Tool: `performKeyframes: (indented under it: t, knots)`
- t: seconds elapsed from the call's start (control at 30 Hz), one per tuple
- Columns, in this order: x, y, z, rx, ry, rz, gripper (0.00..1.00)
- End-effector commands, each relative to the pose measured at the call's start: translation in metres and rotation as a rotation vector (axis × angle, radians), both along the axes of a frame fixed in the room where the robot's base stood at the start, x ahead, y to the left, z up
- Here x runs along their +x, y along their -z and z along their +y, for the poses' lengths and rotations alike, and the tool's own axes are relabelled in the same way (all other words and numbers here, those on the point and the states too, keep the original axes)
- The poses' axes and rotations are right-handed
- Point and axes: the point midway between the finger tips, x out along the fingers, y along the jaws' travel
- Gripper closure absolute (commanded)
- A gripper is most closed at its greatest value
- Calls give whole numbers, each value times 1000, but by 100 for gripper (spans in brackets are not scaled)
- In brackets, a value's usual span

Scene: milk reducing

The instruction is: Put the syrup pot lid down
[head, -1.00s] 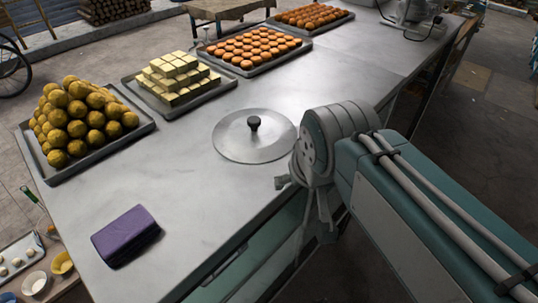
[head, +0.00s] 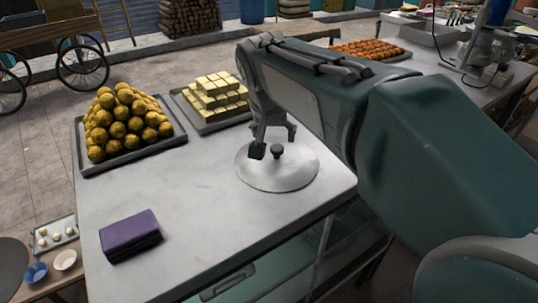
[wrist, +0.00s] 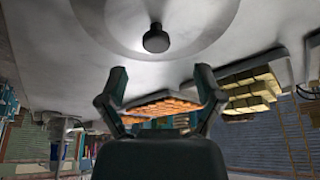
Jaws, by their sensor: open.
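The syrup pot lid (head: 278,176) is a round, shiny metal disc with a black knob (head: 277,150). It lies flat on the metal counter, near its front edge. In the wrist view the lid (wrist: 205,22) fills the top of the picture, with its knob (wrist: 156,39) near the middle. My gripper (head: 274,148) is open and empty, with its fingers close to the knob in the head view. In the wrist view the fingers of my gripper (wrist: 158,95) are spread, and the knob is clear of them. No pot shows in either view.
On the counter (head: 190,200) stand a tray of yellow balls (head: 128,125), a tray of pale blocks (head: 215,98) and a tray of orange sweets (head: 370,50). A purple folded cloth or case (head: 130,235) lies at the front left. The counter between it and the lid is clear.

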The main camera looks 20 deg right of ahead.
Motion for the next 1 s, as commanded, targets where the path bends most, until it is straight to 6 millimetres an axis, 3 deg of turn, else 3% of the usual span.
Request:
performKeyframes:
  t: [0.4,0.73,0.9,0.93,1.0]
  knots:
    - [16,49,-4,-2,1,2,16]
    - [19,55,-6,0,1,-1,16]
    - [19,55,-7,0,1,-1,91]
    - [19,55,-7,0,1,-1,100]
    - [19,55,-6,-1,0,0,100]
